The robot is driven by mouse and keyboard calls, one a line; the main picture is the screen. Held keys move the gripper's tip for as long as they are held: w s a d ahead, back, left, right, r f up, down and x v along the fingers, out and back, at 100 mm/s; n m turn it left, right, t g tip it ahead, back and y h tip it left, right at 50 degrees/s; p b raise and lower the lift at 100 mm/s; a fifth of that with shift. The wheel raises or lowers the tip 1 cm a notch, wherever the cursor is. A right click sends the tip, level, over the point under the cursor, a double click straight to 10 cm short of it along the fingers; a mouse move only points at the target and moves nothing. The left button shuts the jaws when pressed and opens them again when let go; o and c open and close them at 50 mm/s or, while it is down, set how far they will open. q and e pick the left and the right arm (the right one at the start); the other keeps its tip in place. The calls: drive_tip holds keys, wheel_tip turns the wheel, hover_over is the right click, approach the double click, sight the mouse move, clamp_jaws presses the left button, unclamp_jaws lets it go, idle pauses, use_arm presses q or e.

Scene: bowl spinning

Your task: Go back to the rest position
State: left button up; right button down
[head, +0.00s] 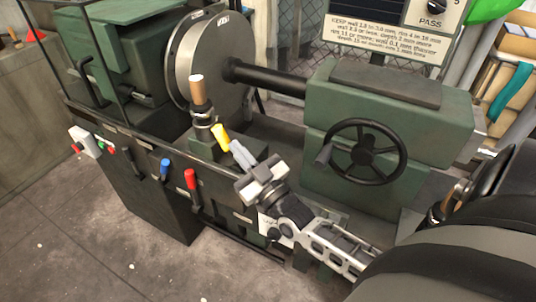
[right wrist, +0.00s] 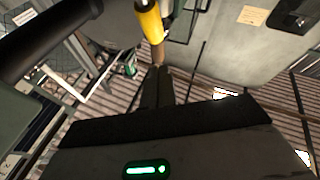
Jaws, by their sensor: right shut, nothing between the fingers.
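My right gripper (head: 238,152) is shut and empty in front of the green spinning lathe. Its fingers point up and left, with their tips close to a short yellow handle (head: 219,134) by the tool post. In the right wrist view, the shut dark fingers (right wrist: 158,82) show below the yellow handle (right wrist: 150,20), which has a brown end. I cannot tell whether the tips touch it. An upright wooden handle (head: 197,90) stands on the tool post, left of the gripper. My left gripper is not in view.
The lathe has a large grey disc (head: 214,65) and a black handwheel (head: 365,152) right of my gripper. Red (head: 190,179) and blue (head: 165,169) levers stand on its front edge. A sign board (head: 386,32) is behind. The floor (head: 90,255) at front left is clear.

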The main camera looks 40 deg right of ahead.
drive_tip(key=b+v, duration=0.2)
drive_tip(key=v, duration=0.7)
drive_tip(key=shift+s+f, duration=0.25)
drive_tip(key=shift+f, duration=0.1)
drive_tip(key=s+a+f+g, duration=0.4)
drive_tip(key=a+f+g, duration=0.2)
drive_tip(key=f, duration=0.1)
drive_tip(key=s+a+f+g+y, duration=0.1)
drive_tip(key=s+a+f+g, duration=0.3)
drive_tip(key=a+f+g, duration=0.1)
wheel_tip(320, 180, down, 3)
drive_tip(key=shift+a+r+m+g, duration=0.15)
drive_tip(key=shift+a+m+g, duration=0.2)
drive_tip(key=shift+a, duration=0.2)
